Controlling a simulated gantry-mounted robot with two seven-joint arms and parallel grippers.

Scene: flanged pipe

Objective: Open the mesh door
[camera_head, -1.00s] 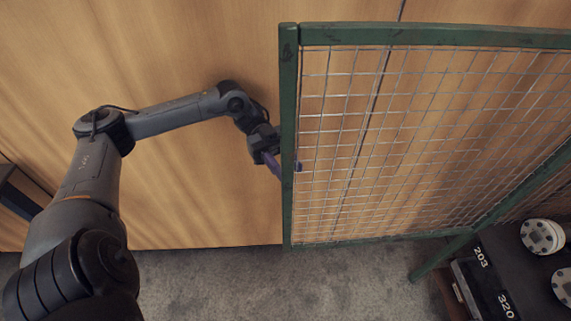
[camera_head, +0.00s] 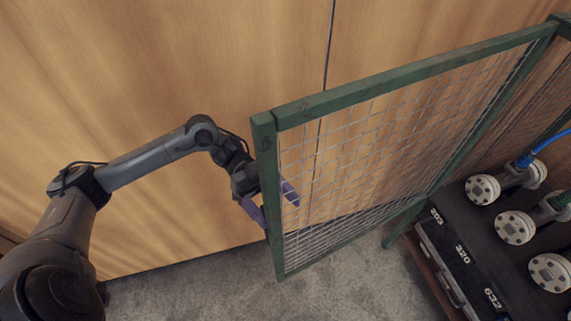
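The green-framed mesh door (camera_head: 365,86) stands swung out from the hinge side at the upper right, at an angle across the view. Its free edge is the upright green post at the left. My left gripper (camera_head: 272,203) is at this post, with its purple fingers spread apart. One finger is on the left of the post and the other shows through the mesh on the right, so the post lies between them. I cannot tell whether either finger touches it. The post hides part of the gripper. My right gripper is not in view.
Behind the door is a wooden panel wall (camera_head: 130,70). At the right, a dark bench (camera_head: 445,232) marked 203, 320 and 632 carries several flanged pipe pieces (camera_head: 515,227), one with a blue hose. Grey floor (camera_head: 200,285) is clear at the bottom.

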